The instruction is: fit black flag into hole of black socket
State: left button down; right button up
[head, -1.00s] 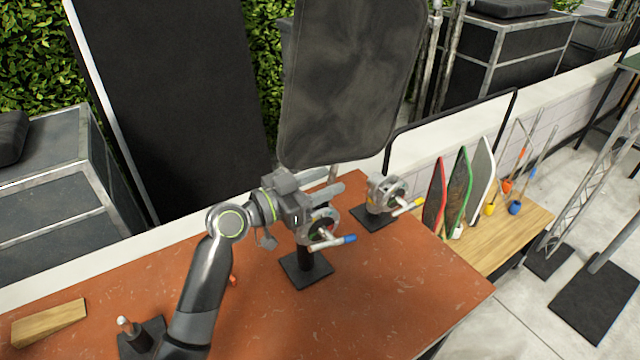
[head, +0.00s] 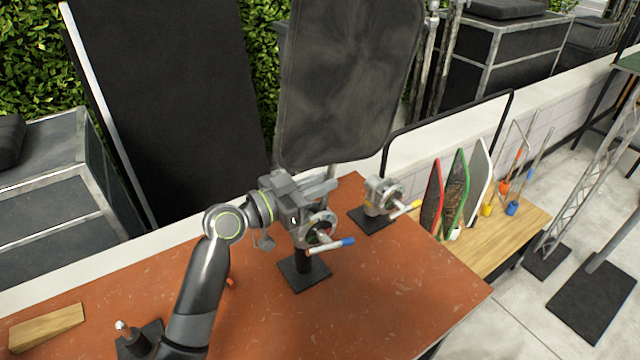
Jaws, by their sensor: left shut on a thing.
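The black flag (head: 345,80) is a large dark panel with rounded corners, upright and slightly tilted, above the far edge of the red-brown table. My left gripper (head: 325,187) is shut on its short pin, just below the panel. A grip head with a blue-tipped handle (head: 320,232) stands on a black base just below and in front of the gripper. Another grip head with a yellow-tipped handle (head: 383,196) stands to the right. I cannot tell which one is the black socket. The pin's lower end and any hole are hidden or too small to see. My right gripper is not in view.
A wooden wedge (head: 46,328) and a third black stand (head: 140,338) are at the table's left. Flags with red, green and white edges (head: 458,190) stand on a wooden bench at right. The table's front right is clear.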

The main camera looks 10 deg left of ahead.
aim_at(319, 167)
pick_arm(q)
jog(key=shift+r+p, duration=1.35)
jog(key=shift+r, duration=0.95)
jog(key=shift+r+p, duration=0.45)
jog(key=shift+r, duration=0.2)
jog(key=shift+r+p, duration=0.8)
jog(key=shift+r, duration=0.45)
jog(key=shift+f, duration=0.1)
